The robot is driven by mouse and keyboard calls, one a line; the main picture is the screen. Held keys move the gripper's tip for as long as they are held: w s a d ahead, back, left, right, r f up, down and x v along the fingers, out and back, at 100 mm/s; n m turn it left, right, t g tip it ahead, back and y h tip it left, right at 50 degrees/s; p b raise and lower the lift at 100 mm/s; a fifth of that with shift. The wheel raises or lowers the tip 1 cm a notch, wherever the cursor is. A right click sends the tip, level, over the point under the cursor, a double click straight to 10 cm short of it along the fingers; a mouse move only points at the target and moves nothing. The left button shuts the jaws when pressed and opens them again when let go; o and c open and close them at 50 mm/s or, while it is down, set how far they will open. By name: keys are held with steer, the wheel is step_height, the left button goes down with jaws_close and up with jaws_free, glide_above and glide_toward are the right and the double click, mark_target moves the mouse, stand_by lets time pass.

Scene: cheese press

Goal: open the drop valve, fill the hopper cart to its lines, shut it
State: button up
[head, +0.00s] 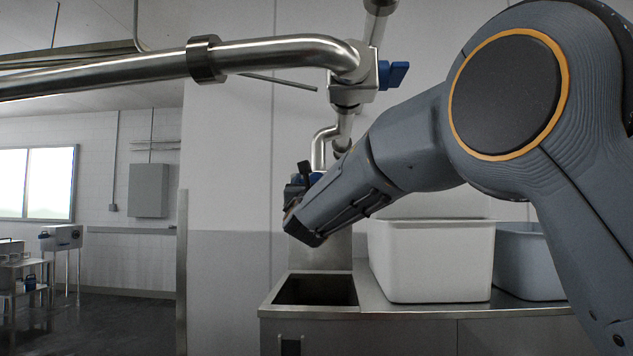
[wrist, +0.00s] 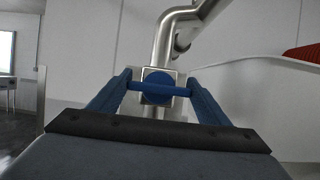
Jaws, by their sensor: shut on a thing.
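My gripper (wrist: 158,86) is shut on a blue valve handle (wrist: 158,88), a bar across a round blue hub. The handle lies level between the two fingers in the wrist view. It sits on a steel pipe that bends down from above. In the head view my gripper (head: 300,190) is over the sink at the counter's left end, and my arm partly hides this valve. A second valve with a blue lever (head: 393,74) is on the overhead steel pipe, its lever pointing right. I cannot tell which is the drop valve. I see no hopper cart or fill lines.
Something red (wrist: 303,54) shows at the wrist view's right edge. Open floor (head: 115,325) lies left.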

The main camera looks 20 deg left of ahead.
steer(key=shift+f+m+b, duration=0.15)
steer(key=shift+m+b, duration=0.25)
steer(key=shift+b, duration=0.55)
steer(key=shift+m+b, duration=0.3)
steer(key=shift+b, duration=0.2)
steer(key=m+h+b, duration=0.1)
steer(key=m+b, duration=0.1)
steer(key=b, duration=0.1)
steer(key=shift+h, duration=0.4)
steer(key=m+h+b, duration=0.1)
steer(key=m+b, duration=0.1)
steer(key=m, duration=0.1)
steer(key=m+h+b, duration=0.1)
steer(key=m+b, duration=0.2)
steer(key=shift+h+b, duration=0.3)
steer(key=shift+h, duration=0.1)
steer(key=shift+m, duration=0.3)
steer(key=o, duration=1.1)
steer(key=shift+c, duration=0.2)
